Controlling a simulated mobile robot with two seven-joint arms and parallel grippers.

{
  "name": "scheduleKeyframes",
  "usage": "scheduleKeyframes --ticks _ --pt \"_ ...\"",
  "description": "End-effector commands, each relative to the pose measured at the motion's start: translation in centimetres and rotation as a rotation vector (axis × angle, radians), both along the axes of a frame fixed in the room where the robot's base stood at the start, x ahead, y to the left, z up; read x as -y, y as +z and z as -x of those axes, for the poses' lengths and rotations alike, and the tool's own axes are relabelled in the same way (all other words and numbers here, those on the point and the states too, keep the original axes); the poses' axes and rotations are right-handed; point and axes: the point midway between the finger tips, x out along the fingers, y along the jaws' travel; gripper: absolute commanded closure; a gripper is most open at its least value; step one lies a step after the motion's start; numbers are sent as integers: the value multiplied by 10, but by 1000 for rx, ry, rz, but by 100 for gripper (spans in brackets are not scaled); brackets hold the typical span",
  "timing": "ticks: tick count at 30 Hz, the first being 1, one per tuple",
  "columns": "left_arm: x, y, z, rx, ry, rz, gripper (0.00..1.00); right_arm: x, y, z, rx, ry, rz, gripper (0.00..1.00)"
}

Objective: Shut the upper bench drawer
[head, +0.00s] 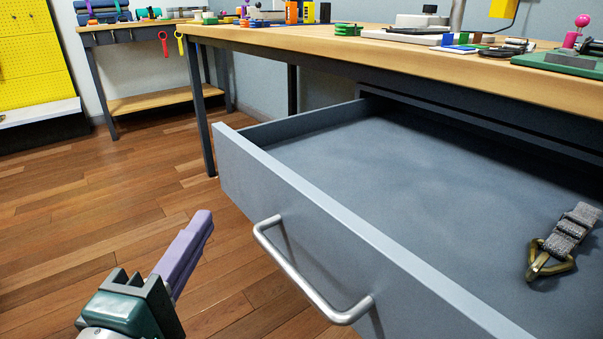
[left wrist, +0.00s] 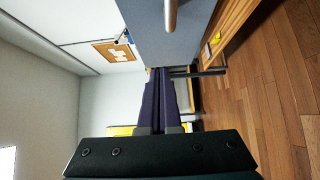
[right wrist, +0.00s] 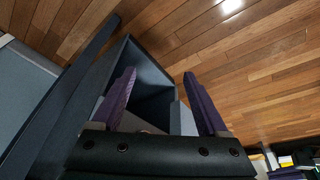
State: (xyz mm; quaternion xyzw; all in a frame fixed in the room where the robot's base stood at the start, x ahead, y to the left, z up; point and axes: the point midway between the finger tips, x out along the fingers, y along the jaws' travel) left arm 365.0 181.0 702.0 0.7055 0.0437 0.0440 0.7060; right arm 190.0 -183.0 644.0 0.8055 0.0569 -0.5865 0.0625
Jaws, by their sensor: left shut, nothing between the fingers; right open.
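The upper bench drawer (head: 330,240) is grey and stands pulled well out from under the wooden bench top. Its silver bar handle (head: 300,275) runs across the drawer front. A grey strap with a brass-coloured hook (head: 565,240) lies inside at the right. My left gripper (head: 205,222), with purple fingers, is shut and empty, in front of the drawer and left of the handle, apart from it. In the left wrist view the drawer front (left wrist: 150,35) and part of the handle (left wrist: 171,12) show beyond the fingers. My right gripper (right wrist: 165,85) is open; it is not in the head view.
The bench top (head: 340,50) holds several small parts and tools. A second bench (head: 150,100) and a yellow pegboard (head: 35,60) stand at the back left. The wooden floor left of the drawer is clear. A dark open-topped box shape (right wrist: 150,75) shows beyond my right fingers.

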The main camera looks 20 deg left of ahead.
Motion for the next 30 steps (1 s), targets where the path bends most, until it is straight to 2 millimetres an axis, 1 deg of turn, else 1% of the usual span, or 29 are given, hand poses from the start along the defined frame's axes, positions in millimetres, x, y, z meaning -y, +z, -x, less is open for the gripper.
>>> scheduleKeyframes --ticks 1,5,6,12,17,30 --pt "-1 0 -12 5 1 1 100 0 -3 0 0 0 0 23" --pt "-4 0 -38 3 0 3 100 0 -7 0 0 0 0 23" --pt "2 -1 -43 3 0 5 100 0 -9 0 0 0 0 23" --pt "17 -1 -61 0 0 1 100 0 -12 0 0 0 0 23" --pt "20 -1 -65 -1 -1 -1 100 0 -13 0 0 0 0 23" --pt "20 0 -65 -1 -1 -1 100 0 -12 0 0 0 0 23"
